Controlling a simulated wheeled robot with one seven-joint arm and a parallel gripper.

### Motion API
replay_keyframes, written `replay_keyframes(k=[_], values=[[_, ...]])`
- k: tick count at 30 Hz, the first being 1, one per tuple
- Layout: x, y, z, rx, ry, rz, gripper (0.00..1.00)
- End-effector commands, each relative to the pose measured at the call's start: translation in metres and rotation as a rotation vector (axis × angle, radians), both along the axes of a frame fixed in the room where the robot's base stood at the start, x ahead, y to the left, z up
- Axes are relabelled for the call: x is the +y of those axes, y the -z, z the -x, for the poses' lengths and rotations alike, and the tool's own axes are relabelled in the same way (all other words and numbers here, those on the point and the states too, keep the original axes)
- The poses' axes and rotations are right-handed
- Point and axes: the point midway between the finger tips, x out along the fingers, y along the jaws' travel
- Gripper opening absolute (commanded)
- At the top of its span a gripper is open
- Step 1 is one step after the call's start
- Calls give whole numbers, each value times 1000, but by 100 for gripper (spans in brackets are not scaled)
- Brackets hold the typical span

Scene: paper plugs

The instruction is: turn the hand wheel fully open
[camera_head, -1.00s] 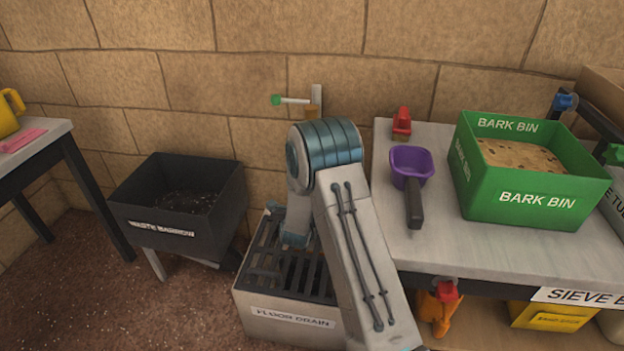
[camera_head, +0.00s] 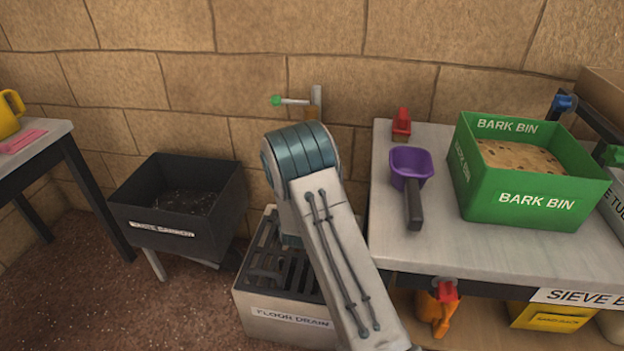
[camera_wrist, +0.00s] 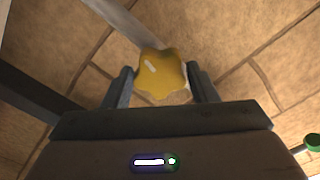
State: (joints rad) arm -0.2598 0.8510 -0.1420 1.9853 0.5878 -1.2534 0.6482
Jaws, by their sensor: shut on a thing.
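The hand wheel (camera_wrist: 160,76) is a yellow, lobed knob with a pale mark on its face, seen in the wrist view in front of the stone wall. My gripper (camera_wrist: 162,84) has one finger on each side of the wheel and is shut on it. In the head view my arm hides the wheel and the gripper. A grey pipe (camera_head: 316,100) with a brass-coloured part rises on the wall just above my arm. A lever with a green knob (camera_head: 276,100) sticks out left from it.
The floor drain (camera_head: 262,318) stands below my arm. The black waste barrow (camera_head: 150,215) is to its left. On the right table (camera_head: 460,245) are a purple scoop (camera_head: 410,165), a red item (camera_head: 401,125) and the green bark bin (camera_head: 480,195). A yellow jug (camera_head: 10,115) stands far left.

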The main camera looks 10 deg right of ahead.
Motion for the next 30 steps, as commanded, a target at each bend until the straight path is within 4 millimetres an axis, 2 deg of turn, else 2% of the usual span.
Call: replay_keyframes(k=[30], values=[[1, 0, 1, 528, -3, 1265, 29]])
